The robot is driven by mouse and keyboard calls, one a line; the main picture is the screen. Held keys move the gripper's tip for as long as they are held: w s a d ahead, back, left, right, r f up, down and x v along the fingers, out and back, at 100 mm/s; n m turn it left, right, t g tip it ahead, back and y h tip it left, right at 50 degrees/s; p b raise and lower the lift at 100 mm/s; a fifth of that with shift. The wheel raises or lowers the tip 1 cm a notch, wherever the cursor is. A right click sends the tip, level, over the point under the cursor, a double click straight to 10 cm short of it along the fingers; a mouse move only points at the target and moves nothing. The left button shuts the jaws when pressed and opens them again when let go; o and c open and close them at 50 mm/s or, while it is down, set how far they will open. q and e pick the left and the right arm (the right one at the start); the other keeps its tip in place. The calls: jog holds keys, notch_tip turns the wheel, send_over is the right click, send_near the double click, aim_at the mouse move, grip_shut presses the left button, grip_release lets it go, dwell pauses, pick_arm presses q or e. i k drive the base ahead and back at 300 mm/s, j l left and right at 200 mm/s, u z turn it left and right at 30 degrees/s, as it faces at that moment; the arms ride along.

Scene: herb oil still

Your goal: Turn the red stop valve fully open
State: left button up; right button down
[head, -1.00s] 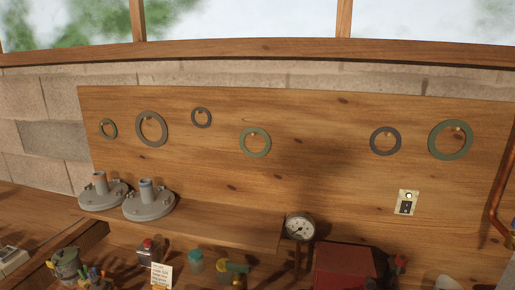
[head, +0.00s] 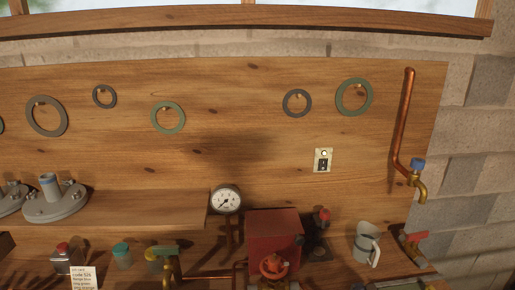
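Several red parts show in the head view, and I cannot tell for sure which is the red stop valve. An orange-red round part (head: 273,265), perhaps a handwheel, sits at the bottom centre in front of a red box (head: 272,232). A red lever-like handle (head: 413,238) is on a brass fitting at the lower right. A small red knob (head: 322,215) stands right of the red box. How far open any valve is cannot be seen. Neither of my grippers is in view.
A pressure gauge (head: 226,199) stands left of the red box. A green-handled brass valve (head: 164,252) is further left. A grey jug (head: 367,243) stands at the right, below a blue-topped tap (head: 417,170). A shelf (head: 150,209) bears grey flanged fittings (head: 54,200).

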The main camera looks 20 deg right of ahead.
aim_at(416, 237)
jog(key=z, duration=1.75)
jog(key=i+l+u, duration=0.15)
jog(key=u, duration=0.2)
jog(key=i+l+u, duration=0.1)
jog(key=l+u, duration=0.25)
jog(key=i+l+u, duration=0.1)
jog(key=l+u, duration=0.25)
